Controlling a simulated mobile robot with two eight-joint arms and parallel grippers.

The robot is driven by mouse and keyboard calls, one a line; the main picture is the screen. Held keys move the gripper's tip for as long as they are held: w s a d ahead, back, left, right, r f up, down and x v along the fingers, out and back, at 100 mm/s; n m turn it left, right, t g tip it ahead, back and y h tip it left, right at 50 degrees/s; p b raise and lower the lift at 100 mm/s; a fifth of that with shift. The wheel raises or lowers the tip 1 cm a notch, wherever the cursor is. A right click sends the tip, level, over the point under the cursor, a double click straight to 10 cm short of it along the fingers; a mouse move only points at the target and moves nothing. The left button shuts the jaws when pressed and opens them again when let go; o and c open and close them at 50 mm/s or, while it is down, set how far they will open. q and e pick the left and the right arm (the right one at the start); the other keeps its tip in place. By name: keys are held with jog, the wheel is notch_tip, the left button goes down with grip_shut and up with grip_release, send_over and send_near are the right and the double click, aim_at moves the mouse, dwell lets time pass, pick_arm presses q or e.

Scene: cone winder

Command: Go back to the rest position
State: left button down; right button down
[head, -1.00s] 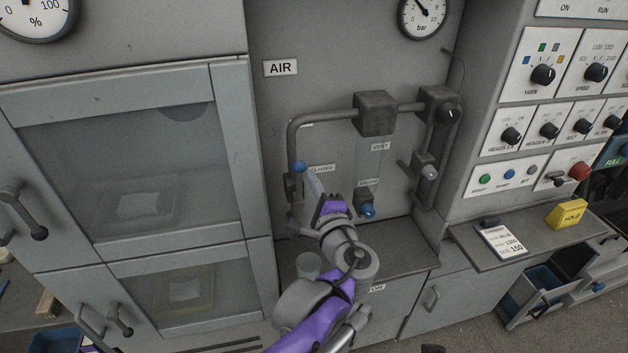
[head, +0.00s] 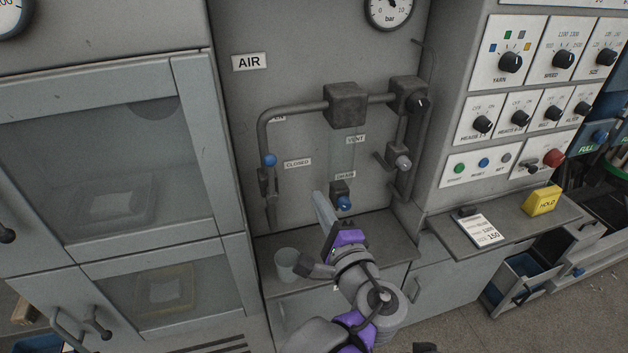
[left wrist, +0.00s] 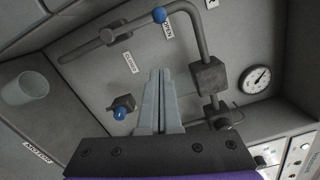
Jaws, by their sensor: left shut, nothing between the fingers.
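My left gripper (head: 320,203) is shut and empty. Its grey fingers point up in front of the air panel, above the ledge. It also shows in the left wrist view (left wrist: 160,80), fingers together, with nothing between them. In the head view a blue-knobbed valve (head: 269,160) on the pipe is to the gripper's upper left, apart from it. The blue drain knob (head: 344,204) is just right of the fingertips in the picture; I cannot tell the gap in depth. My right gripper is not in view.
A pale cup (head: 288,265) stands on the ledge (head: 385,240), left of my left wrist. Grey cabinet doors (head: 110,160) are on the left. A control panel (head: 515,90) and a shelf with a yellow HOLD block (head: 541,201) are on the right.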

pick_arm(q)
jog(key=s+a+f+n+g, duration=0.3)
jog(key=a+f+g, duration=0.1)
jog(key=a+f, duration=0.25)
jog(key=s+a+f+n+g, duration=0.2)
jog(key=a+f+n+g, duration=0.1)
jog(key=a+f, duration=0.4)
jog(key=s+a+f+n+g+h, duration=0.4)
jog(key=s+f+n+h, duration=0.2)
jog(key=s+f+n, duration=0.4)
jog(key=s+n, duration=0.1)
jog(key=s, duration=0.2)
jog(key=shift+s+h, duration=0.25)
jog(key=shift+h, duration=0.05)
